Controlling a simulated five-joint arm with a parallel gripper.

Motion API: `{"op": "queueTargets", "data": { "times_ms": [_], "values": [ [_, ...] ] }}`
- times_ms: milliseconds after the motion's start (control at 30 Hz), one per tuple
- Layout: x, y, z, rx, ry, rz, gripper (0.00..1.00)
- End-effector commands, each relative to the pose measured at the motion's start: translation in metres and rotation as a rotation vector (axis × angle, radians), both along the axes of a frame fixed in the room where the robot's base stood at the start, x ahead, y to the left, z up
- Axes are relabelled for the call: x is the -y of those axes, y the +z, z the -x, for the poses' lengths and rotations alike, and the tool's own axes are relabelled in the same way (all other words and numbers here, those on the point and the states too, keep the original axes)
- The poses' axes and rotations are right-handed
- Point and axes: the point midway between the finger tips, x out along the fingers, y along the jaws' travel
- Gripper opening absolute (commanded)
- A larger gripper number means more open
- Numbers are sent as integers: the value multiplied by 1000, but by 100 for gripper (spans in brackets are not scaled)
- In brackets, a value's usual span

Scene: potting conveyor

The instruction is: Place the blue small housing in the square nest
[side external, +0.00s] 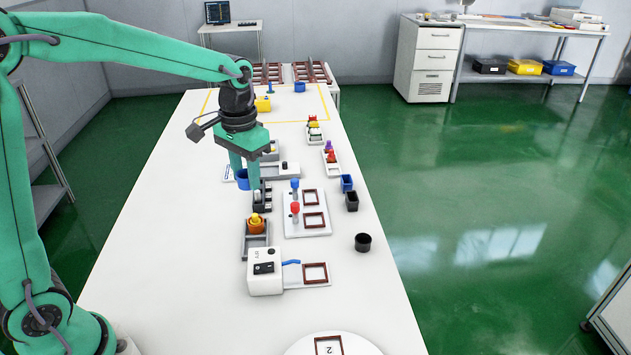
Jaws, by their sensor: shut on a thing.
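My gripper (245,177) hangs over the left-middle of the white table, pointing down. It is shut on a small blue housing (243,181), partly hidden by the fingers. The housing appears held above the table. Several square brown-red frames lie to the right and nearer: two on a white plate with blue and red knobs, an upper one (311,190) and a lower one (315,228), and one (316,281) beside a white switch box. Another (328,338) lies on a round white disc at the front. I cannot tell which is the square nest.
A grey tray (245,244) holding an orange part stands below the gripper. The white switch box (262,284) is nearer. The table's left front is clear.

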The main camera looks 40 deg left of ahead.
Motion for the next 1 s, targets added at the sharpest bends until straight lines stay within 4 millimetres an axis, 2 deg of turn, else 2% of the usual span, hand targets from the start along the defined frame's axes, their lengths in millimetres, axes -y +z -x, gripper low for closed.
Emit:
{"op": "queueTargets", "data": {
  "times_ms": [267,467,667,1000],
  "values": [
    [-4,-1,0,-1,24,0,14],
    [-21,-7,-4,-2,88,0,14],
    [-61,-21,-10,-3,235,0,14],
    [-154,-54,-8,-4,573,0,14]
  ]
}}
